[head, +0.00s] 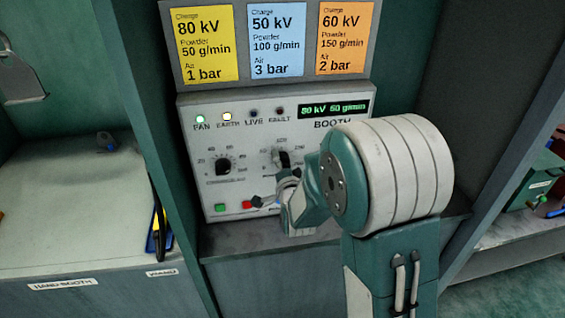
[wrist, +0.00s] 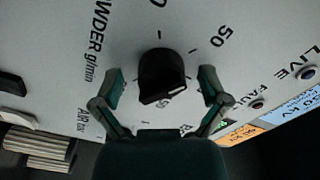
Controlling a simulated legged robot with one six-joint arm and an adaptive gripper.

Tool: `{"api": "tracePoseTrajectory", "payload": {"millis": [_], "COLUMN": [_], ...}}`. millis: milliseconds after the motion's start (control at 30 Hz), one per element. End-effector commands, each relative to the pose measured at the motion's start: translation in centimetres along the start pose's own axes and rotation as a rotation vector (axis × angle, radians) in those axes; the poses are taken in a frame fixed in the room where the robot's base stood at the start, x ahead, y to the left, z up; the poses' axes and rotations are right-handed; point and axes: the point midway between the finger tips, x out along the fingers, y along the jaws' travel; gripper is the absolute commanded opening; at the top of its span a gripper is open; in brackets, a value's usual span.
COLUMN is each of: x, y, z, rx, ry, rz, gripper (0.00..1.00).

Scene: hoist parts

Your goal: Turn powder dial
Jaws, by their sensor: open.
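The powder dial is a black knob (wrist: 162,75) on the pale panel, next to the printed words "POWDER g/min" in the wrist view. In the head view the powder dial (head: 281,158) is right of another black dial (head: 223,166), partly covered by my arm. My gripper (wrist: 161,76) is open, with one finger on each side of the knob and visible gaps between. The knob's end has a pale edge facing my gripper's palm. The green display (head: 333,108) reads "80 kV 50 g/min".
Yellow (head: 205,45), blue (head: 277,40) and orange (head: 345,38) setting cards are above the booth panel (head: 190,130). The FAN and EARTH lamps are lit. Green (head: 220,209) and red (head: 247,205) buttons are low on the panel. A bench (head: 70,240) stands at left.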

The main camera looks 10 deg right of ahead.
Motion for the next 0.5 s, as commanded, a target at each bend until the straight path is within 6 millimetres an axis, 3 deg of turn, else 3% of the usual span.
{"api": "tracePoseTrajectory", "payload": {"millis": [133, 500], "x": [-1.1, -6.7], "y": [-0.1, 0.1], "z": [0.0, 0.1], "rx": [0.0, 0.0], "ry": [-0.001, -0.001], "rz": [0.0, 0.0], "gripper": [0.94, 0.94]}}
